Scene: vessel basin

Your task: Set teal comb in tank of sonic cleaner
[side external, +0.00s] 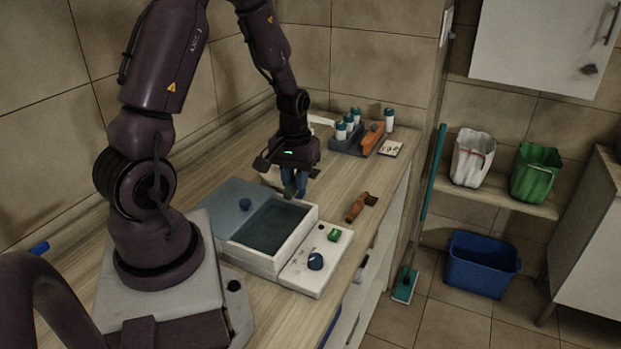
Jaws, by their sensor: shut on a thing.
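The sonic cleaner is a white box with an open rectangular tank (304,222) with a dark teal-grey inside. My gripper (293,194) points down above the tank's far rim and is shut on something. A small blue-teal shape shows at the fingers; I take it for the teal comb, but its outline cannot be told apart from the fingers. I see no comb elsewhere on the counter. Whether the held thing touches the rim cannot be told from this view.
A blue-grey lid (228,194) with a knob lies left of the tank. A control panel (301,274) with a green button and blue knob is at its right. An orange-brown tool (357,206) lies beyond the panel. A rack (346,142) with several teal-capped bottles stands at the back.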

